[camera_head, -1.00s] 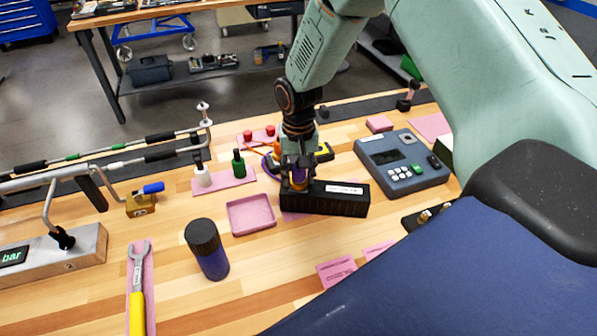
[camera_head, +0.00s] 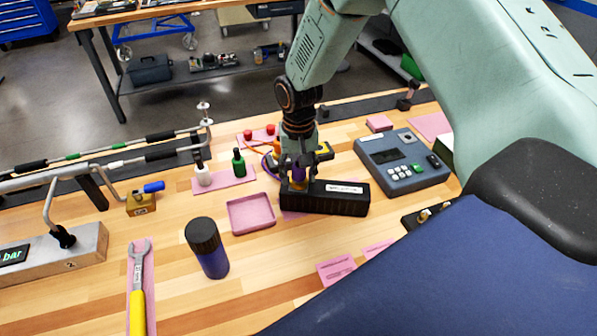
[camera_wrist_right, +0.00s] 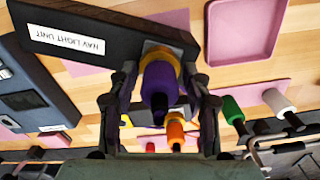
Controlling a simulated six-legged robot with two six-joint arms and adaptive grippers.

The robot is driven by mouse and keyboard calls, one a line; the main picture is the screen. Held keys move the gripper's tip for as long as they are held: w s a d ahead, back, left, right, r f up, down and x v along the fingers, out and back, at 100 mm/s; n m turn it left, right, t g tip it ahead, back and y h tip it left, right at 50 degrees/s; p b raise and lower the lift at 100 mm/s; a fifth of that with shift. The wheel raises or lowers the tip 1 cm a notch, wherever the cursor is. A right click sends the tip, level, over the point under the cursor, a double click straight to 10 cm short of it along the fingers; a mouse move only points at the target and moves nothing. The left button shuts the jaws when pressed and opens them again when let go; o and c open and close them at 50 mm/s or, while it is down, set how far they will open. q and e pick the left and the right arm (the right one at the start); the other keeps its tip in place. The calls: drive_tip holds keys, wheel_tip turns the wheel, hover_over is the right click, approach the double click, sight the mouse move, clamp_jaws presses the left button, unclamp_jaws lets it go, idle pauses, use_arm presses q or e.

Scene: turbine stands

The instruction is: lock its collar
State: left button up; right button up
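A black box labelled "NAV LIGHT UNIT" (camera_head: 338,198) lies on the bench. A purple connector collar (camera_wrist_right: 160,78) with a yellow-orange ring at its base stands on the box near its left end in the head view. My right gripper (camera_head: 299,181) reaches down over the connector from above. In the right wrist view its fingers (camera_wrist_right: 160,82) stand on either side of the collar, spread, with narrow gaps seeming to show. Whether a finger touches it is hard to tell. My left gripper is in neither view.
A pink tray (camera_head: 251,214) and a dark blue bottle (camera_head: 207,248) stand left of the box. A grey keypad device (camera_head: 402,161) sits to the right. Green (camera_head: 238,162) and white bottles stand behind left. A wrench (camera_head: 138,290) lies front left.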

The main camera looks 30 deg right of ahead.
drive_tip(key=shift+o, duration=1.2)
wheel_tip(320, 180, up, 12)
drive_tip(key=shift+f, duration=0.1)
